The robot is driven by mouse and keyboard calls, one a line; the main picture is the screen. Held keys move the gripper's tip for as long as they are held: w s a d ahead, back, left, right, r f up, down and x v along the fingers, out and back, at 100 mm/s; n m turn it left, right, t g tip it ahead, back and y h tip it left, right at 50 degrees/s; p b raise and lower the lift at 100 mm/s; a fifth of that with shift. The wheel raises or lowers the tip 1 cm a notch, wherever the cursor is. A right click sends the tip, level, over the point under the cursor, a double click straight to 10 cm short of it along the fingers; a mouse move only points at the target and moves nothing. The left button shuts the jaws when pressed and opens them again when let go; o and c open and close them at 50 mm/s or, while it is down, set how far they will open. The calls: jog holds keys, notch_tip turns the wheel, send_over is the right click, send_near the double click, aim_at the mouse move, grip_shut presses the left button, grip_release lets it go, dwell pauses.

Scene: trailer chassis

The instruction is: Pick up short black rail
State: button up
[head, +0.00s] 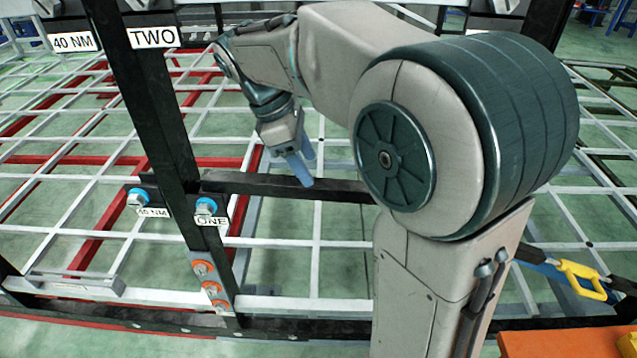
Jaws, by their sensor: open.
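A black rail (341,189) runs horizontally through the middle of the head view. Its left end lies near the black upright post (160,110), and its right part passes out of sight behind my arm. It looks like the short black rail, though its full length is hidden.
Blue-headed bolts (206,206) sit beside the "ONE" label (212,222) on the post. Orange fasteners (203,268) are below. A white and red lattice frame (75,160) spreads behind. A yellow-handled strap (583,281) and an orange surface (560,343) are at lower right.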

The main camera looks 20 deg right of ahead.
aim_at(320, 183)
jog(key=x, duration=0.7)
jog(key=shift+w+d+p, duration=0.2)
jog(key=shift+w+p, duration=0.15)
jog(key=shift+p, duration=0.05)
jog(key=shift+r, duration=0.1)
grip_shut()
